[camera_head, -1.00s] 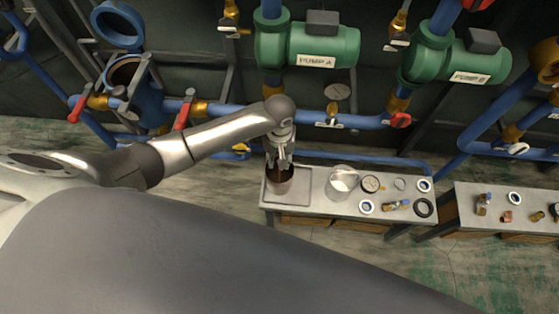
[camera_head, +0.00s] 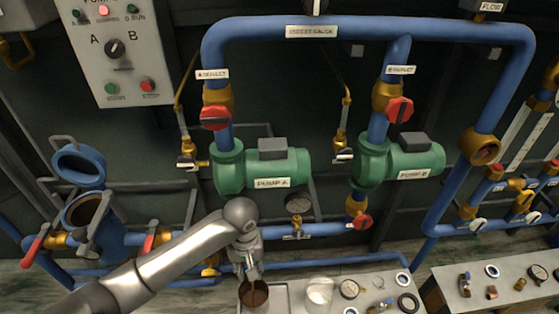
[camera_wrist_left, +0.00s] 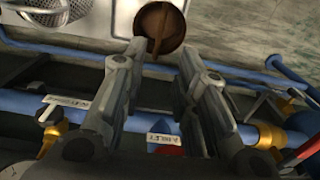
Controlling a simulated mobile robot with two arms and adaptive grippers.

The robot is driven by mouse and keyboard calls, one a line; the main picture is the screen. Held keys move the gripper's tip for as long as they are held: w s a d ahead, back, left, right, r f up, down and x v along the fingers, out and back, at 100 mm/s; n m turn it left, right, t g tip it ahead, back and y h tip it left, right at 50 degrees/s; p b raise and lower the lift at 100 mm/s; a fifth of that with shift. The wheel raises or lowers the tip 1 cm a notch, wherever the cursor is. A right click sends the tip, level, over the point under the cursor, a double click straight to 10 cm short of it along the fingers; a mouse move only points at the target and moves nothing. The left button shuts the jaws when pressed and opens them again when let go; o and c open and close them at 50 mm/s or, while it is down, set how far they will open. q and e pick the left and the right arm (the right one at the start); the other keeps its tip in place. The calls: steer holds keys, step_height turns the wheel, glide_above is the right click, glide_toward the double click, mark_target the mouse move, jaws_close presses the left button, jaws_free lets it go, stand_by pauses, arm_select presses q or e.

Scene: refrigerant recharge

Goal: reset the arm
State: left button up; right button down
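My left arm comes in from the left in the head view, and its gripper (camera_head: 249,271) points down over the tray at the bench's left end. A cup with a brown inside (camera_head: 254,295) stands just below the fingertips. In the left wrist view the two fingers of the gripper (camera_wrist_left: 163,50) are apart with nothing between them. The brown-lined cup (camera_wrist_left: 160,26) shows just beyond the fingertips there; whether they touch it I cannot tell. My right gripper is in neither view.
Behind stand green pump A (camera_head: 263,170), pump B (camera_head: 399,163) and blue pipes with red valve handles. An open blue strainer (camera_head: 86,208) stands left, below a control panel (camera_head: 126,50).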

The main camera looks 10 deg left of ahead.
arm_select(q)
steer(key=s+d+m+t+h, duration=0.2)
steer(key=s+d+m, duration=0.25)
steer(key=s, duration=0.45)
steer(key=s+a+r+t+y, duration=0.2)
steer(key=s+a+r, duration=0.1)
steer(key=s+a, duration=0.6)
step_height(320, 180, down, 24)
steer(key=g, duration=0.2)
steer(key=s+a+f+m+g, duration=0.1)
steer(key=s+a+f, duration=0.1)
steer(key=s+f, duration=1.5)
steer(key=shift+s+a+f, duration=0.25)
steer(key=shift+s+f, duration=0.05)
steer(key=shift+s, duration=0.05)
